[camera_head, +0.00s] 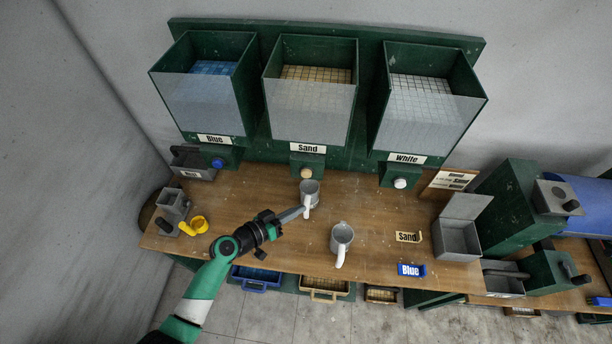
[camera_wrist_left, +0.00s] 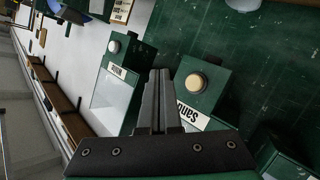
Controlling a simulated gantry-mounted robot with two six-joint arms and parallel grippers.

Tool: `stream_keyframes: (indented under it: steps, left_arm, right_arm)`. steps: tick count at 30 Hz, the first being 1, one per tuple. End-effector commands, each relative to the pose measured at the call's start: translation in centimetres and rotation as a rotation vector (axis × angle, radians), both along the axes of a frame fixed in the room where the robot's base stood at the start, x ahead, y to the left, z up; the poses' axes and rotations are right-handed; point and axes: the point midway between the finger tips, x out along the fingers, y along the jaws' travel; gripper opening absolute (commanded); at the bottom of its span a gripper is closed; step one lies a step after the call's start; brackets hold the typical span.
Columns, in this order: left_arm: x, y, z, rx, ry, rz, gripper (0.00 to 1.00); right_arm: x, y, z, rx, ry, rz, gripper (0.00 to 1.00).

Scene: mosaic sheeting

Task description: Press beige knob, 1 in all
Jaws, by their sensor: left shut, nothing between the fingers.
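The beige knob (camera_head: 306,173) sticks out of the green box under the middle bin, below the Sand label (camera_head: 307,148). In the left wrist view the beige knob (camera_wrist_left: 196,82) is round and pale on its green box, just right of my fingertips. My left gripper (camera_head: 302,211) is shut and empty, in front of and below the knob in the head view, apart from it. Its closed fingers (camera_wrist_left: 160,76) point up in the wrist view. The knob is fully visible in both views. My right gripper is not in view.
A grey mug (camera_head: 311,190) stands below the knob, and my left fingertips overlap it in the head view. Another mug (camera_head: 342,236) stands nearer the front. The blue knob (camera_head: 217,163) and white knob (camera_head: 400,183) flank the beige one.

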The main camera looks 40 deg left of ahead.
Motion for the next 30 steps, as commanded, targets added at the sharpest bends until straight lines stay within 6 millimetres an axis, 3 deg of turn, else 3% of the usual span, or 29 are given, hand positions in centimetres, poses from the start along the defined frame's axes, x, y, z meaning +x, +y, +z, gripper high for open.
stream_keyframes:
  steps: [8, 22, 30]
  left_arm:
    - [0.6, 0.4, 0.0, 0.001, -0.001, -0.001, 0.00]
    - [5.7, 4.1, -0.4, 0.002, -0.004, 0.000, 0.00]
    - [7.1, 5.2, 0.0, 0.001, -0.001, -0.001, 0.00]
  right_arm:
    - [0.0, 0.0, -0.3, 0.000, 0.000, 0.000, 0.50]
    - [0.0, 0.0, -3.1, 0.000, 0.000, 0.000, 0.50]
    - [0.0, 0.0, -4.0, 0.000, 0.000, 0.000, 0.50]
